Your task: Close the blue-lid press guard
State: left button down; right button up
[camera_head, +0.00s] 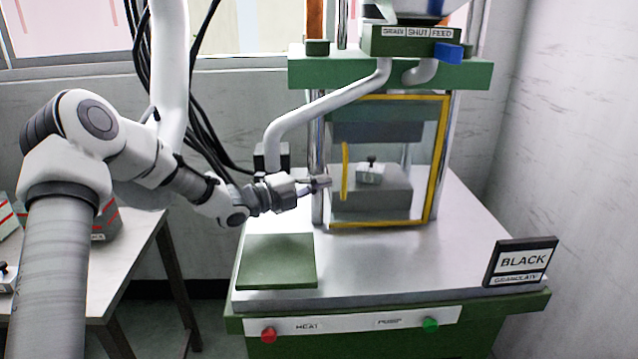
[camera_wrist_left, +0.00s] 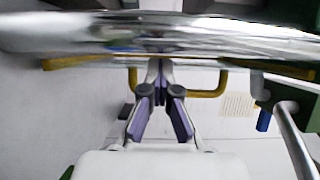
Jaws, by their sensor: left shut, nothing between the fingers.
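The press guard (camera_head: 437,170) is a clear panel in a yellow frame at the front of the press, spanning the opening between its columns. I cannot tell whether it is fully closed. Its upright yellow handle (camera_head: 345,172) is at the panel's left side. In the left wrist view the handle (camera_wrist_left: 210,93) is a yellow U-shape crossing behind my fingers. My left gripper (camera_head: 322,184) is shut and empty, just left of the handle by the left chrome column. In the wrist view its fingertips (camera_wrist_left: 160,68) meet near the handle; contact is unclear. My right gripper is not in view.
The left chrome column (camera_head: 318,140) stands close to my gripper and fills the top of the wrist view (camera_wrist_left: 160,32). A curved white pipe (camera_head: 325,103) passes above. A blue lever (camera_head: 448,53) is above.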

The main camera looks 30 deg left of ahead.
pick_arm(q)
jog(key=shift+w+a+r, duration=0.2)
jog(key=shift+a+r, duration=0.05)
jog(key=shift+r, duration=0.1)
notch_tip(320, 180, up, 10)
dwell(0.5)
jog(key=shift+s+d, duration=0.1)
